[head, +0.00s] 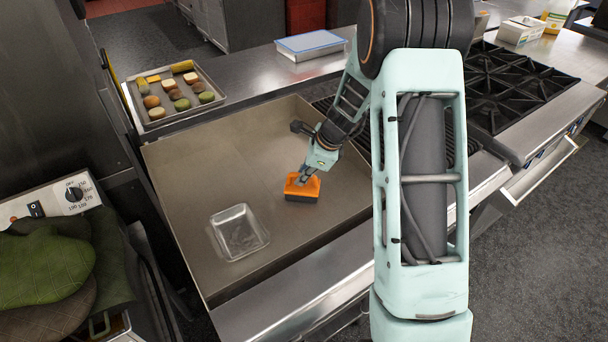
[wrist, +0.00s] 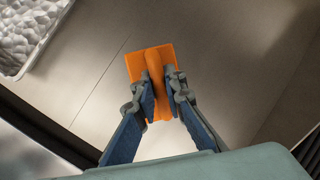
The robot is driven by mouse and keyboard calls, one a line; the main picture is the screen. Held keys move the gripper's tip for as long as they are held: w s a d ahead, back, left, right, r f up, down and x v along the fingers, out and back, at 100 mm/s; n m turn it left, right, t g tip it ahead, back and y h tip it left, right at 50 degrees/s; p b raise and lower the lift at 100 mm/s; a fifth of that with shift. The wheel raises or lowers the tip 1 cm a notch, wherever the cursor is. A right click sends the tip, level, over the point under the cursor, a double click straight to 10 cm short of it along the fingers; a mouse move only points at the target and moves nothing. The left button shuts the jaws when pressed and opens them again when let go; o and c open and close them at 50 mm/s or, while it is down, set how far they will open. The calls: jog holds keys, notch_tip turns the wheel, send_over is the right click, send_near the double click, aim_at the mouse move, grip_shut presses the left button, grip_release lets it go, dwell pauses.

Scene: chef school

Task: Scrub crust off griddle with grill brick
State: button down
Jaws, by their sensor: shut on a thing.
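The grill brick (head: 302,194) is a dark block with an orange handle; its orange top (wrist: 148,65) shows in the wrist view. My gripper (head: 310,173) is shut on the handle, with a finger on each side of the raised grip (wrist: 160,92). The brick is over the middle-right of the griddle (head: 195,165), a wide grey-brown plate with raised edges. It is at or just above the plate; I cannot tell if it touches. No distinct crust patch shows. My arm hides part of the griddle's right side.
A clear shallow tray (head: 240,232) stands on the griddle left of the brick; whitish lumps show inside it in the wrist view. A sheet pan of food (head: 172,88) lies behind. Burners (head: 510,85) are at right, oven mitts (head: 45,265) at left. The griddle's left half is largely clear.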

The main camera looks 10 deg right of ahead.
jog(key=shift+r+p, duration=2.4)
jog(key=shift+r, duration=0.55)
jog(key=shift+r+p, duration=0.65)
jog(key=shift+r, duration=0.9)
